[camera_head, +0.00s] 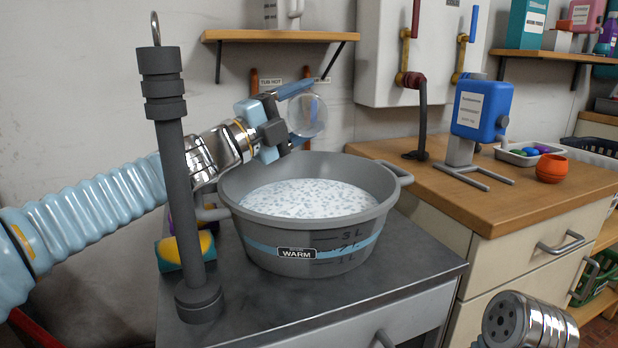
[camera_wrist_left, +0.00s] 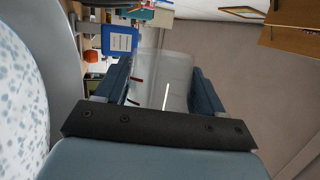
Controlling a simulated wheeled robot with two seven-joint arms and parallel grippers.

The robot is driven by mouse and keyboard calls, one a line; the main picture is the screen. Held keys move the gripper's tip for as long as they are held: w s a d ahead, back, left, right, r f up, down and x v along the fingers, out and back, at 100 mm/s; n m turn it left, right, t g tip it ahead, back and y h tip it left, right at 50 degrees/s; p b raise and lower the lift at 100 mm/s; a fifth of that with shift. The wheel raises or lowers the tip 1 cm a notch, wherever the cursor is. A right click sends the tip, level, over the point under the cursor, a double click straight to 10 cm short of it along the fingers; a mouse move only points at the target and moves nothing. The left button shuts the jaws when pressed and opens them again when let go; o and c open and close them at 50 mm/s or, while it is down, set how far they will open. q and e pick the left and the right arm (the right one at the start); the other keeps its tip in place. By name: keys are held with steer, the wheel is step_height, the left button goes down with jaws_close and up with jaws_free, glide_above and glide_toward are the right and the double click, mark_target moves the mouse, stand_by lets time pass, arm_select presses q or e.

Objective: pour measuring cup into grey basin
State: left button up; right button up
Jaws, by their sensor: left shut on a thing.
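My left gripper (camera_head: 290,114) is shut on the clear measuring cup (camera_head: 309,117), holding it above the back rim of the grey basin. The cup looks tipped on its side, with a round end toward the head camera. In the left wrist view the see-through cup (camera_wrist_left: 165,78) with red marks sits between the fingers (camera_wrist_left: 160,92). I see no contents in it. The grey basin (camera_head: 300,250), labelled WARM, stands upright and holds white, blue-speckled contents; its rim (camera_wrist_left: 62,90) shows at the wrist view's left. My right gripper is out of view; only part of my right arm shows.
A dark post (camera_head: 177,190) with a hook stands left of the basin. A sponge (camera_head: 170,252) lies behind it. A wooden shelf (camera_head: 275,36) is above.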

mark_target(305, 93)
arm_select(q)
steer(key=shift+s+r+m, duration=0.1)
steer(key=shift+r+m, duration=0.3)
steer(key=shift+s+r+m+h+b, duration=0.15)
steer(key=shift+m+h+b, duration=0.4)
steer(key=shift+b, duration=0.35)
steer(key=shift+s+r+m+g+h+b, duration=0.15)
steer(key=shift+m+g+h+b, duration=0.2)
steer(key=shift+m+b, duration=0.25)
steer(key=shift+s+d+r+m+g+h, duration=0.1)
steer(key=shift+s+r+m+g+h, duration=0.15)
steer(key=shift+r+m, duration=0.35)
steer(key=shift+s+r+m+h, duration=0.1)
steer(key=shift+r+m+h, duration=0.3)
steer(key=shift+m, duration=0.25)
steer(key=shift+s+r+m+g+h+b, duration=0.1)
steer(key=shift+s+m+g+h+b, duration=0.2)
steer(key=shift+m+b, duration=0.35)
steer(key=shift+s+r+m+g+h+b, duration=0.1)
steer(key=shift+m+g+h+b, duration=0.25)
steer(key=shift+m+b, duration=0.25)
steer(key=shift+s+d+r+m+g+h, duration=0.1)
steer(key=shift+s+r+m+g+h, duration=0.1)
steer(key=shift+r+m+g+h, duration=0.45)
steer(key=shift+s+r+m+g+h, duration=0.1)
steer(key=shift+s+r+m+g, duration=0.15)
steer(key=shift+m, duration=0.65)
